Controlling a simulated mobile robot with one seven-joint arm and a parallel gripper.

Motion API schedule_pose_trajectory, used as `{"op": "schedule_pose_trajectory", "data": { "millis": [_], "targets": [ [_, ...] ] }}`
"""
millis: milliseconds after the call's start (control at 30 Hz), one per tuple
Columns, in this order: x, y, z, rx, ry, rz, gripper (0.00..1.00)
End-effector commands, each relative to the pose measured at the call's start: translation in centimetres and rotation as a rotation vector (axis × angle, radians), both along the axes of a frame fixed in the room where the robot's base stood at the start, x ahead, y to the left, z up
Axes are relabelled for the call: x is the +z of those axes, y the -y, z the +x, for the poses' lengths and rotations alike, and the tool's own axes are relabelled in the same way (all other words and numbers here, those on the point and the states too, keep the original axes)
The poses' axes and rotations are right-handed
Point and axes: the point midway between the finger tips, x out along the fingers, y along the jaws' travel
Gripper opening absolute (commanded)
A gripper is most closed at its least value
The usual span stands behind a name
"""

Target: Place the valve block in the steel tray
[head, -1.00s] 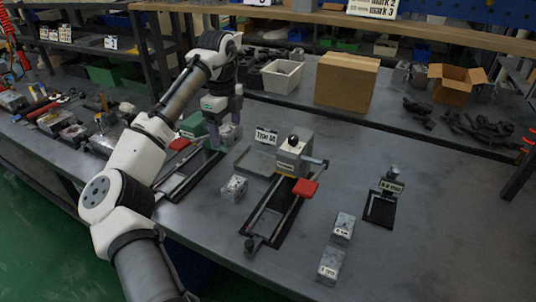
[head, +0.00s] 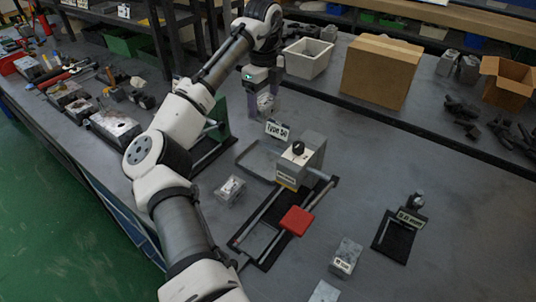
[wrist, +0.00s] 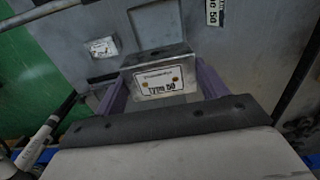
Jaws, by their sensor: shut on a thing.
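My gripper (head: 264,113) is shut on a grey metal valve block (wrist: 158,57), held between its purple fingers. In the wrist view the block's label reads "Type 50". In the head view the block (head: 266,102) is partly hidden by the fingers and appears raised above the bench, behind the "Type 50" sign (head: 278,130). The shallow steel tray (head: 246,165) lies on the bench in front of that sign. The tray also shows in the wrist view (wrist: 155,20), beyond the held block, and its visible floor is bare.
Another block (head: 230,190) stands on the bench in front of the tray. A clamp fixture with a red pad (head: 297,221) is right of the tray, and a green fixture (head: 219,116) is to its left. A white bin (head: 307,58) and cardboard box (head: 381,72) stand behind.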

Motion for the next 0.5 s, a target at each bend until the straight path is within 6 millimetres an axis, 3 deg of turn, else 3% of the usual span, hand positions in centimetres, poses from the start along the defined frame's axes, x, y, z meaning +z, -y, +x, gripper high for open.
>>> {"op": "schedule_pose_trajectory", "data": {
  "millis": [300, 500],
  "targets": [
    [-8.1, 0.1, -0.1, -0.001, -0.006, -0.006, 0.32],
    [-12.2, 0.0, -0.1, 0.001, -0.002, -0.001, 0.32]
  ]
}}
